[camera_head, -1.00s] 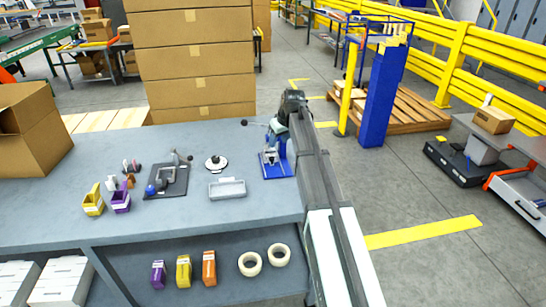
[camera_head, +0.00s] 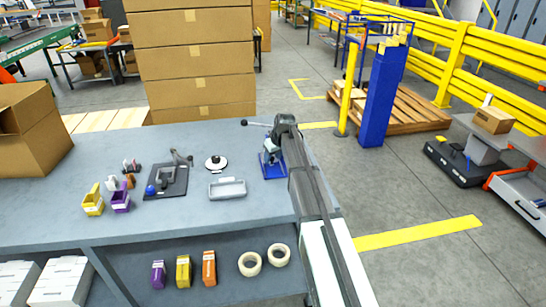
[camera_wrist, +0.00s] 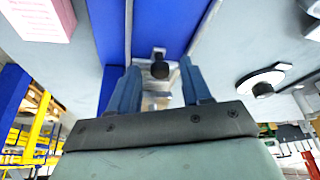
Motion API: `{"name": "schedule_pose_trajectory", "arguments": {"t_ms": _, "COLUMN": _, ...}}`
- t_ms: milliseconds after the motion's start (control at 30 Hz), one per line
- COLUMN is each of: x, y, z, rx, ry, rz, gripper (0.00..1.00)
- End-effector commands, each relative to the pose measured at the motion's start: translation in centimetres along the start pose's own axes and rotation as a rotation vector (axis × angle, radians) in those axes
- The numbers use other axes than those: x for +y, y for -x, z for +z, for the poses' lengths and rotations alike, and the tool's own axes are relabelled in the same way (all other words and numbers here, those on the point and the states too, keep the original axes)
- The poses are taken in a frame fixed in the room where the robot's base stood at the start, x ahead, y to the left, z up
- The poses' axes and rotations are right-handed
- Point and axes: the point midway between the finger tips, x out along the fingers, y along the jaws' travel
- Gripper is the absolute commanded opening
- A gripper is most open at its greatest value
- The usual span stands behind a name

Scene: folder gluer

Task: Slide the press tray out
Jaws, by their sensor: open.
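The press (camera_head: 268,172) stands on a blue base near the right end of the grey workbench. Its lever with a black ball (camera_head: 244,122) sticks out to the left, and my arm hides much of its upper part. In the wrist view a black knob (camera_wrist: 160,70) on a small silver part, apparently the press tray, sits over the blue base (camera_wrist: 158,25). My gripper (camera_wrist: 159,66) is open, with one blue finger on each side of the knob. I see a gap on both sides, and no clear contact.
Left of the press are a grey tray (camera_head: 227,189), a white round disc (camera_head: 215,162) and a dark fixture (camera_head: 167,182). Purple and yellow bins stand farther left. A large carton (camera_head: 35,130) is at the far left. The bench front is clear.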

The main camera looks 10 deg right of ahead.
Motion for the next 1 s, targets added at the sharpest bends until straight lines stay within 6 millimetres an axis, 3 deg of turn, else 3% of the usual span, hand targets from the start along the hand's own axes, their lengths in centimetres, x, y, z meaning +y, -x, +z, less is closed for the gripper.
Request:
{"name": "schedule_pose_trajectory", "arguments": {"t_ms": 133, "x": -0.01, "y": 0.01, "z": 0.0, "rx": 0.0, "ry": 0.0, "rz": 0.0, "gripper": 0.48}}
{"name": "schedule_pose_trajectory", "arguments": {"t_ms": 633, "x": -0.01, "y": 0.02, "z": 0.0, "rx": 0.0, "ry": 0.0, "rz": 0.0, "gripper": 0.01}}
{"name": "schedule_pose_trajectory", "arguments": {"t_ms": 1000, "x": -0.02, "y": 0.03, "z": 0.0, "rx": 0.0, "ry": 0.0, "rz": 0.0, "gripper": 0.0}}
